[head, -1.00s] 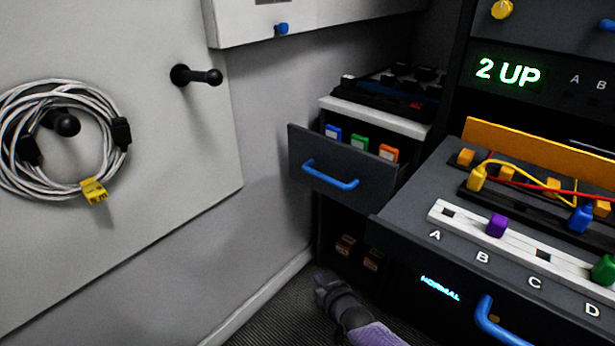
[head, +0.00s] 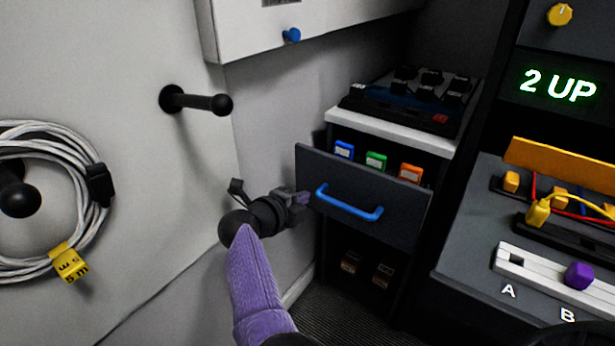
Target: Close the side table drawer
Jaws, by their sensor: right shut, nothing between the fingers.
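The side table drawer (head: 372,236) has a dark grey front with a blue bar handle (head: 348,203). It stands pulled out from the side table (head: 388,131), and blue, green and orange labelled items (head: 375,161) show inside it. My right gripper (head: 303,198) is shut and empty. Its fingertips are at the left edge of the drawer front, left of the handle; I cannot tell whether they touch it. My left gripper is not in view.
A black device (head: 410,105) sits on the side table's white top. A console with sliders (head: 545,268) stands close on the right. A coiled cable (head: 80,190) and a black peg (head: 200,102) are on the left wall panel.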

